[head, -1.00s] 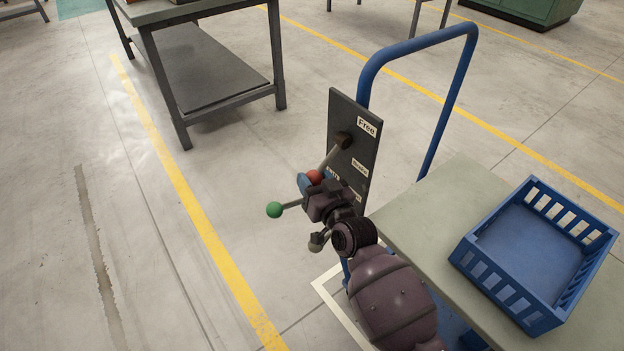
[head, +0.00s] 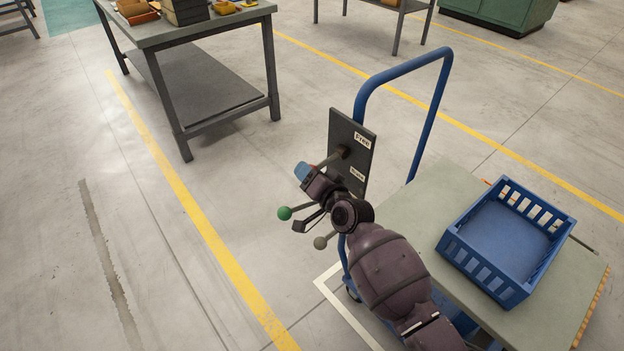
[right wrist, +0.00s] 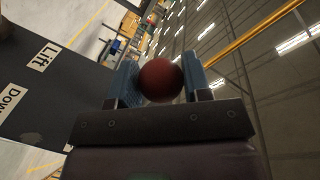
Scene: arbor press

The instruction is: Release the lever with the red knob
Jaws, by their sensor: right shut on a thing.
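In the head view my right gripper (head: 303,171) covers nearly all of the red knob. In the right wrist view the red knob (right wrist: 161,80) sits between the two blue fingers of my right gripper (right wrist: 162,77), which is shut on it. My left gripper is not in view.
A lever with a green knob (head: 284,213) and one with a grey knob (head: 320,242) stick out just below my right gripper. A blue handle frame (head: 405,47) rises behind the plate. A blue crate (head: 450,247) stands on the trolley top (head: 410,217) at right.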

